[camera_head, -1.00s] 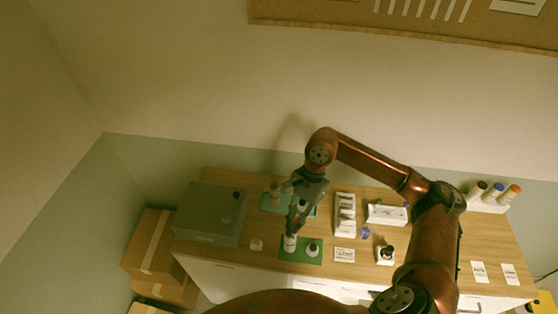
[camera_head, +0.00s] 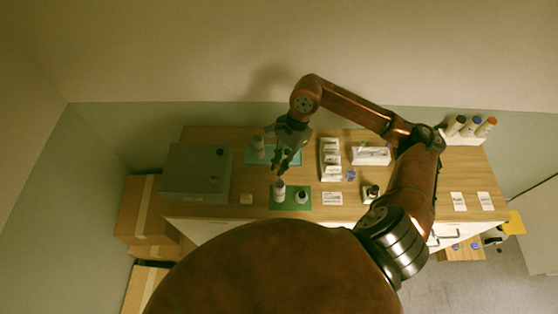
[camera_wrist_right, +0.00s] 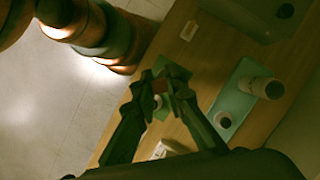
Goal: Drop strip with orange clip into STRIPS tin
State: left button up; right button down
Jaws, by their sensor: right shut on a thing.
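My right gripper (camera_head: 281,168) hangs just above and behind a white cylinder (camera_head: 279,191) on the green mat (camera_head: 291,207). In the right wrist view its fingertips (camera_wrist_right: 160,88) are shut on a small reddish-orange piece (camera_wrist_right: 159,87), which looks like the strip's orange clip; the strip itself is not distinguishable. On the teal mat (camera_wrist_right: 232,98), the wrist view shows a white container with dark lettering (camera_wrist_right: 262,87) and a smaller one with a dark top (camera_wrist_right: 223,121). The lettering is too small to read, so I cannot tell which is the STRIPS tin. My left gripper is not in view.
A grey box (camera_head: 188,175) stands at the table's left. A dark-topped bottle (camera_head: 302,197) shares the green mat. A white rack (camera_head: 331,161), a white tray (camera_head: 371,156) and a small bottle (camera_head: 371,192) stand to the right. Cards (camera_head: 458,202) lie near the right front edge.

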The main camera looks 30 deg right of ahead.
jog(key=b, duration=0.2)
send_over(279, 191)
jog(key=w+d, duration=0.1)
jog(key=w, duration=0.1)
notch_tip(279, 191, down, 8)
jog(key=shift+s+r, duration=0.1)
jog(key=shift+s, duration=0.05)
jog(key=shift+f, duration=0.4)
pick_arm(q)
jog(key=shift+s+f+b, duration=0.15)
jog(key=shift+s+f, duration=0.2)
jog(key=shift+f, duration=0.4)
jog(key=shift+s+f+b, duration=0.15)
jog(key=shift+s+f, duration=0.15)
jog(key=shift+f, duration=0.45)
pick_arm(e)
jog(key=shift+f, duration=0.45)
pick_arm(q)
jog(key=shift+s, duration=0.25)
pick_arm(e)
jog(key=c, duration=1.9)
grip_release()
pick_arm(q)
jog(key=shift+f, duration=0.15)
pick_arm(e)
jog(key=shift+d, duration=0.15)
